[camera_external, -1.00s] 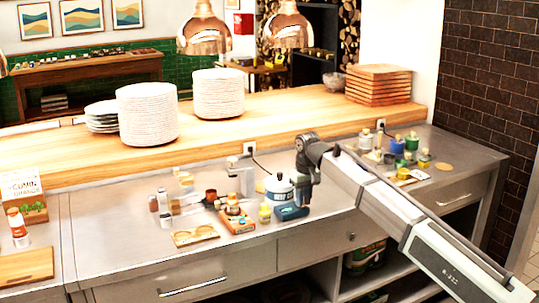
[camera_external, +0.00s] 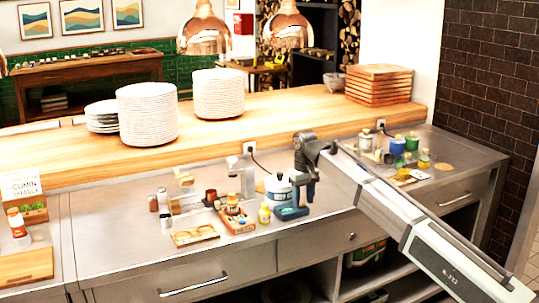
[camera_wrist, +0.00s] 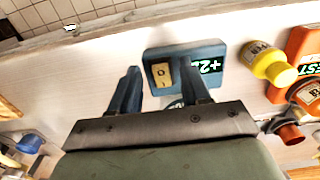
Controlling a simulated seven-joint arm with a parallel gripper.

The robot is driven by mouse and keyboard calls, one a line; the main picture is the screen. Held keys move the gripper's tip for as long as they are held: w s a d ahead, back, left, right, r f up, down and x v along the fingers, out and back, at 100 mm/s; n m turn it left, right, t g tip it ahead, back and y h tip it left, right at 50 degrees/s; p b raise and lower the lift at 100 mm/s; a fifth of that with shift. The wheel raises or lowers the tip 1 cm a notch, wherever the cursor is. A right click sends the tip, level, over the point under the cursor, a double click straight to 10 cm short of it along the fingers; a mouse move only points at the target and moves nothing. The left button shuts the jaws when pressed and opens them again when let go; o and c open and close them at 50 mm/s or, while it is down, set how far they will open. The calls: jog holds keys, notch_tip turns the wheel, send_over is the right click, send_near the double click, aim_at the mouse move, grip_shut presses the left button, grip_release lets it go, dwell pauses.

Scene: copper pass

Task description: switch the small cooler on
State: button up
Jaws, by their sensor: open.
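The small cooler (camera_external: 279,192) stands on the steel counter as a white-and-blue rounded body with a blue control box (camera_external: 291,212) at its front. In the wrist view the blue control box (camera_wrist: 220,53) carries a yellowish rocker switch (camera_wrist: 162,75) marked O and I, and a lit display (camera_wrist: 207,66) reading about +2. My gripper (camera_wrist: 157,65) is open and empty, its two blue fingers apart with the switch between them in the picture. In the outside view my gripper (camera_external: 308,192) hangs close by the control box; contact cannot be told.
A yellow bottle (camera_wrist: 267,62) and an orange box (camera_wrist: 296,62) lie close beside the control box. A grey tap-like device (camera_external: 243,175) stands behind left. Bottles and a blue pot (camera_external: 398,146) stand farther right. Bare counter lies at left (camera_external: 110,225).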

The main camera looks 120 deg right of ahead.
aim_at(303, 204)
notch_tip(303, 204, up, 14)
dwell(0.6)
jog(key=shift+f, duration=0.1)
dwell(0.4)
